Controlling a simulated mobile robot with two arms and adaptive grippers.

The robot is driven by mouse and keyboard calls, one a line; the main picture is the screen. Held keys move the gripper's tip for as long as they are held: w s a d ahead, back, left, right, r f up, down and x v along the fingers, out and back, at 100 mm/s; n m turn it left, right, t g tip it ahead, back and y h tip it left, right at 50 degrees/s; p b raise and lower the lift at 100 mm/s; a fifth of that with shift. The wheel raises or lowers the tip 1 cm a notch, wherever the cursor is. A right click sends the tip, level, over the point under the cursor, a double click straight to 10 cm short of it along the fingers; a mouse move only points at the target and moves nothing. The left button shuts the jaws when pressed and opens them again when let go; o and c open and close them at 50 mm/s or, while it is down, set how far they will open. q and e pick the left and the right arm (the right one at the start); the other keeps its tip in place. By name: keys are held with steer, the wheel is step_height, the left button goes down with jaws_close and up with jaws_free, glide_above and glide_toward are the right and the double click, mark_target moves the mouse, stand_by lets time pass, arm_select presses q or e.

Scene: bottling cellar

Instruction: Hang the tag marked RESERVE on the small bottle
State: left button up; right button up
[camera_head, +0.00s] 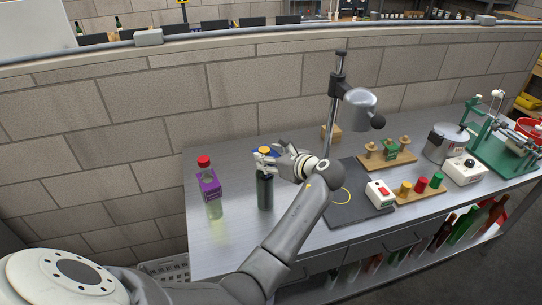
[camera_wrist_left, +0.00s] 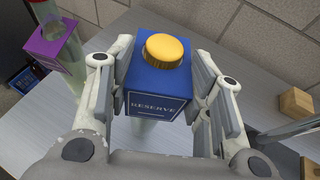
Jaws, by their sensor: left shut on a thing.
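The blue tag marked RESERVE (camera_wrist_left: 157,104) is held between the fingers of my left gripper (camera_wrist_left: 160,88), which is shut on its two sides. A yellow cap (camera_wrist_left: 166,48) sticks up through the top of the tag, so the tag is around the neck of the bottle below. In the head view this dark bottle (camera_head: 265,193) stands upright on the bench under my left gripper (camera_head: 266,158). The tag is mostly hidden there by the fingers. A taller-looking, clear bottle (camera_head: 214,207) with a red cap and a purple tag (camera_head: 209,184) stands to the left. My right gripper is out of view.
The steel bench (camera_head: 236,240) is clear in front of the bottles. To the right are a stand with a metal head (camera_head: 359,103), a dark mat (camera_head: 360,209), a white box with a red button (camera_head: 380,194) and a wooden block with coloured pegs (camera_head: 422,192).

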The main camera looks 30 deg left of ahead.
arm_select(q)
steer(key=shift+f, duration=0.2)
steer(key=shift+f+p, duration=0.3)
steer(key=shift+f, duration=0.05)
steer(key=shift+f, duration=0.15)
stand_by(0.5)
steer(key=shift+f+p, duration=0.3)
steer(key=shift+p, duration=0.05)
steer(key=o, duration=0.7)
stand_by(0.5)
